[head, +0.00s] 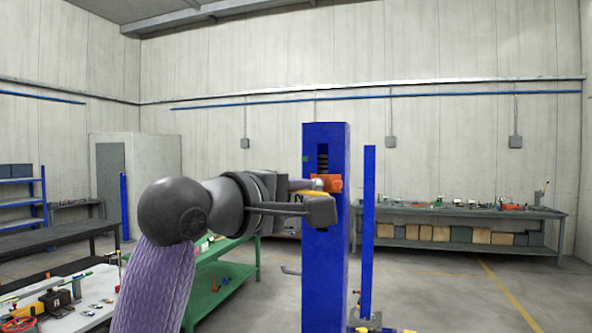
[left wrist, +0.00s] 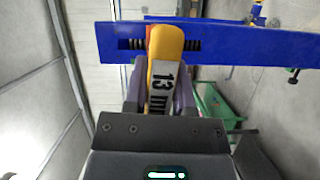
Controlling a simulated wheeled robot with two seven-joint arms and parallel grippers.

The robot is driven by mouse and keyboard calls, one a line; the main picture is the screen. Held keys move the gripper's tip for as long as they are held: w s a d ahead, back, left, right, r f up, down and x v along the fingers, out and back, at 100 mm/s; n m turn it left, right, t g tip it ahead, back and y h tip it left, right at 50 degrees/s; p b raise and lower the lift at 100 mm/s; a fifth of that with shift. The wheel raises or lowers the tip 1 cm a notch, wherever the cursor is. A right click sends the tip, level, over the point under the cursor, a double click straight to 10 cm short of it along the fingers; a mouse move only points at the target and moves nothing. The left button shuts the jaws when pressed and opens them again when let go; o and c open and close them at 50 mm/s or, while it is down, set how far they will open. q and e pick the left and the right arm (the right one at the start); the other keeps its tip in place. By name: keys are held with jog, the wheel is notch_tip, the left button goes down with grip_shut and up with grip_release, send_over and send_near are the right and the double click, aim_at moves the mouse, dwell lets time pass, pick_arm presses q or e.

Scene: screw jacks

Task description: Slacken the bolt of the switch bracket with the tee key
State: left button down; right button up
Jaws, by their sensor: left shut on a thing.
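The tee key (left wrist: 164,62) has a yellow grip with a "13 mm" label. My left gripper (head: 316,192) is shut on it at the upper part of a blue column (head: 323,240). In the left wrist view the key lies between the fingers and points at the column's slot. An orange part (head: 332,182), likely the switch bracket, sits on the column just below the slot with the dark threaded screw (head: 323,157). The bolt is hidden behind my gripper and the key. I cannot tell whether the key is seated on it. My right gripper is not in view.
A thinner blue post (head: 368,230) stands right of the column. A green table (head: 225,285) is behind my left arm, and a white-topped table (head: 85,308) with tools is at lower left. A grey bench (head: 460,212) stands along the back wall. The floor at right is clear.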

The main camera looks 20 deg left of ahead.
pick_arm(q)
jog(key=shift+s+r+m+p, duration=0.1)
jog(key=shift+r+m+p, duration=0.2)
jog(key=shift+m, duration=0.3)
jog(key=shift+d+f+m+g, duration=0.1)
jog(key=shift+f+m+g, duration=0.2)
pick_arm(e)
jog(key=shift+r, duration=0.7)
pick_arm(q)
jog(key=shift+p, duration=0.45)
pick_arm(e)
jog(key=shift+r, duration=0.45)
pick_arm(q)
jog(key=shift+w+p, duration=0.55)
jog(key=shift+w, duration=0.2)
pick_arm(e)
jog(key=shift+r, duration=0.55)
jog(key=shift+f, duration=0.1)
